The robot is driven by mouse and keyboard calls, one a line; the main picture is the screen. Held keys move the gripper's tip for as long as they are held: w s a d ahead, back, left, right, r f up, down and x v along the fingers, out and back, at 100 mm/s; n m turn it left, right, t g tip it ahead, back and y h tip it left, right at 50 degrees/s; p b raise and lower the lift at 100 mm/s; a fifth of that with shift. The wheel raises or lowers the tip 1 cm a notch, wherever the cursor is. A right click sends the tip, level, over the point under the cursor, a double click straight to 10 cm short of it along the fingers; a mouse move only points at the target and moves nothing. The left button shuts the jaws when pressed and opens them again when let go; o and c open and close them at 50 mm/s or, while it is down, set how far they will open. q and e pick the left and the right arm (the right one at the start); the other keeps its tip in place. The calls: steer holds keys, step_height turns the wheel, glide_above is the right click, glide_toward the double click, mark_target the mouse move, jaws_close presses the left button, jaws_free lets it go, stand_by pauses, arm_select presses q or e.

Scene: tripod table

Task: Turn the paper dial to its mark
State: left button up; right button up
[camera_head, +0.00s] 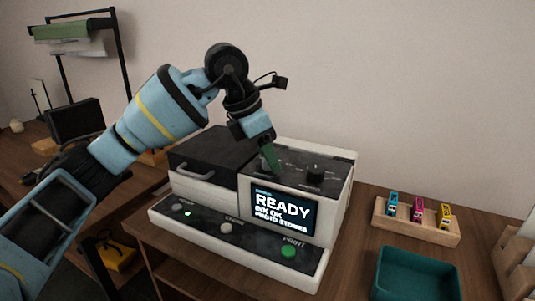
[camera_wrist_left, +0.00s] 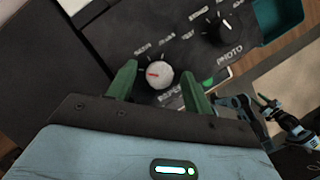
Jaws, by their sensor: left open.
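A printer (camera_head: 222,205) stands on the wooden table, with two dials on its dark top panel. A round grey dial (camera_wrist_left: 158,75) with a red pointer line sits between the fingers of my left gripper (camera_wrist_left: 158,82) in the left wrist view. A black dial (camera_wrist_left: 220,28) with a white pointer is beside it, near the word PHOTO; it also shows in the head view (camera_head: 315,173). Most dial lettering is too small to read. My left gripper (camera_head: 272,160) is open, pointing down at the panel, with a gap on both sides of the grey dial.
The screen (camera_head: 283,212) reads READY. A green button (camera_head: 288,251) is at the front. A wooden rack (camera_head: 415,221) with several small coloured cartridges and a teal tray (camera_head: 418,274) stand to the right. Part of what looks like my right arm shows at the wrist view's right edge.

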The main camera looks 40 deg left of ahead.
arm_select(q)
steer(key=c, duration=1)
steer(key=shift+o, duration=0.2)
steer(key=shift+r+m+p, duration=0.15)
steer(key=shift+m+p, duration=0.25)
steer(key=shift+p, duration=0.25)
steer(key=shift+r+m+h+p, duration=0.1)
steer(key=shift+m+h+p, duration=0.3)
steer(key=shift+m+p, duration=0.35)
steer(key=m+g+p, duration=0.1)
steer(key=m+p, duration=0.1)
steer(key=shift+w+h+p, duration=0.1)
steer(key=shift+h+p, duration=0.2)
steer(key=shift+p, duration=0.1)
steer(key=shift+a+m+g+p, duration=0.1)
steer(key=shift+m+g+p, duration=0.4)
steer(key=shift+m+p, duration=0.6)
steer(key=shift+w+m+h+p, duration=0.1)
steer(key=shift+m+h+p, duration=0.25)
steer(key=shift+m, duration=0.5)
steer(key=shift+g, duration=0.3)
steer(key=shift+m, duration=0.4)
